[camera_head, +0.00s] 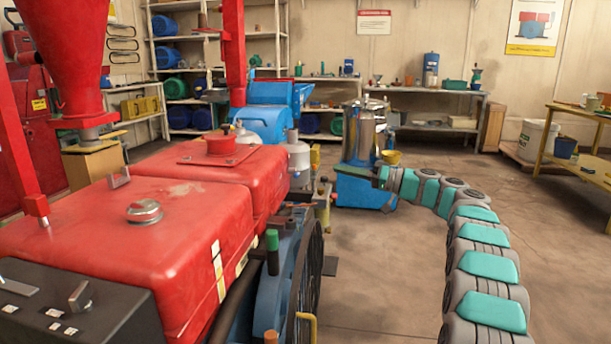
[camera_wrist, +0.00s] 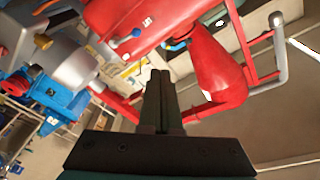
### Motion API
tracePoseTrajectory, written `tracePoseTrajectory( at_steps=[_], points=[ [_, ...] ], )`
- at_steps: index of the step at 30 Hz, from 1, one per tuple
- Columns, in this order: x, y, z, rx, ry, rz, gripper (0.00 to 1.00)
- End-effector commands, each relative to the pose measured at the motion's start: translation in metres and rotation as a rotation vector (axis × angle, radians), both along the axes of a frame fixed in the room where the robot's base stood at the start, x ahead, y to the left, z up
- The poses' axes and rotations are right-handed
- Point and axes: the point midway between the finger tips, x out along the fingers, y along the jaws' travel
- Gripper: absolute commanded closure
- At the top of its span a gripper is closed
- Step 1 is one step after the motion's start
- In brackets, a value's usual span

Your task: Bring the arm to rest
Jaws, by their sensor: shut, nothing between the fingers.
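My arm (camera_head: 487,265), grey with teal panels, reaches forward from the lower right in the head view and bends left at its far end. My gripper (camera_head: 381,177) is at that end, small, in front of the blue base with the shiny metal vessel. In the wrist view my gripper (camera_wrist: 160,76) has its two dark fingers together, with nothing between them. The fingers point toward red machine parts. A gap to the machine cannot be judged exactly from the wrist view.
The red hammer mill (camera_head: 130,235) fills the left, with a blue wheel housing (camera_head: 285,290) on its near side. A metal vessel (camera_head: 364,133) stands on a blue base (camera_head: 360,190) near my gripper. A workbench (camera_head: 560,160) is at right. Open floor (camera_head: 400,270) lies between mill and arm.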

Motion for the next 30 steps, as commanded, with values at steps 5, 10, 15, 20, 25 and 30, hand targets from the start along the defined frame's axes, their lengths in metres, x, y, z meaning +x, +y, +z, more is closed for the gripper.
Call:
tracePoseTrajectory(
  at_steps=[5,10,15,20,25,30],
  points=[
    [-0.035,0.041,0.000,-0.100,0.171,0.035,1.00],
    [-0.079,0.072,-0.009,-0.212,0.323,0.060,1.00],
    [-0.134,0.095,-0.024,-0.335,0.473,0.071,1.00],
    [-0.192,0.107,-0.041,-0.463,0.598,0.071,1.00],
    [-0.262,0.109,-0.061,-0.607,0.720,0.060,1.00],
    [-0.333,0.099,-0.081,-0.758,0.824,0.031,1.00]
  ],
)
